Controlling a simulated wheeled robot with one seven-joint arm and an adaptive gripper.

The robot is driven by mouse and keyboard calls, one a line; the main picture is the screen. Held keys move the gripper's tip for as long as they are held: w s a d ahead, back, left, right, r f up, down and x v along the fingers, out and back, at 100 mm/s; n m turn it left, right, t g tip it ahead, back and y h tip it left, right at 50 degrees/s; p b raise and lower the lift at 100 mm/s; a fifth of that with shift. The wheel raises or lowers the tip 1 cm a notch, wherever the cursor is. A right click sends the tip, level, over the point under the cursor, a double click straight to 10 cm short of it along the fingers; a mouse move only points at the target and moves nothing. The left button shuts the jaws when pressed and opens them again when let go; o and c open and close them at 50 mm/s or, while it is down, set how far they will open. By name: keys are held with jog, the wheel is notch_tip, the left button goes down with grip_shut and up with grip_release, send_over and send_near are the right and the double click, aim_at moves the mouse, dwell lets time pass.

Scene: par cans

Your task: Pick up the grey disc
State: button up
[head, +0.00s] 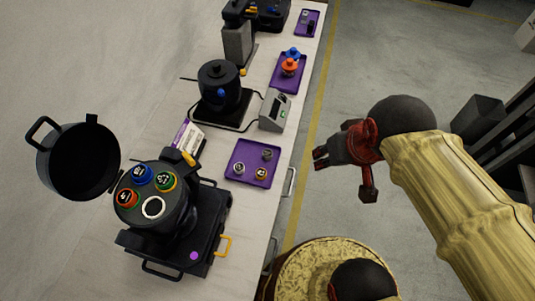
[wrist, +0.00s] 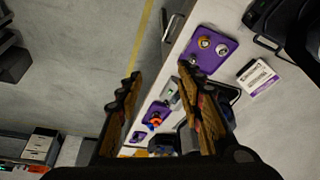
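Three small round pieces lie on a purple tray (head: 236,174) on the bench. The one at its far right looks plain grey (head: 267,154), and I take it as the grey disc. A pale one (head: 239,168) lies to the left and an orange-yellow one (head: 260,173) in front. In the wrist view, the grey one (wrist: 193,58) is partly close behind my right finger's tip. My gripper (head: 319,159) is to the right of the bench, over the floor, apart from the tray. In the wrist view my gripper (wrist: 159,74) has its fingers spread, with nothing between them.
A black pot (head: 172,215) with blue, green and red round pieces and a white ring on top stands at the near left. An open black lid (head: 80,160) is beside it. A grey box (head: 275,110) and another purple tray (head: 287,77) are farther back.

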jog(key=w+a+f+g+p, duration=0.1)
jog(key=w+a+f+g, duration=0.35)
jog(key=w+f, duration=0.35)
jog(key=m, duration=0.5)
send_over(267, 152)
notch_tip(267, 152, down, 13)
jog(key=shift+s+d+r+p, duration=0.1)
jog(key=shift+s+r+p, duration=0.1)
jog(key=shift+p, duration=0.1)
jog(key=shift+w+r+m, duration=0.1)
jog(key=shift+m, duration=0.7)
jog(key=shift+f+b, duration=1.5)
jog(key=shift+f, duration=2.45)
jog(key=shift+r, duration=0.1)
jog(key=shift+c, duration=0.7)
jog(key=c, duration=0.7)
jog(key=shift+o, duration=0.2)
jog(key=shift+r, duration=0.1)
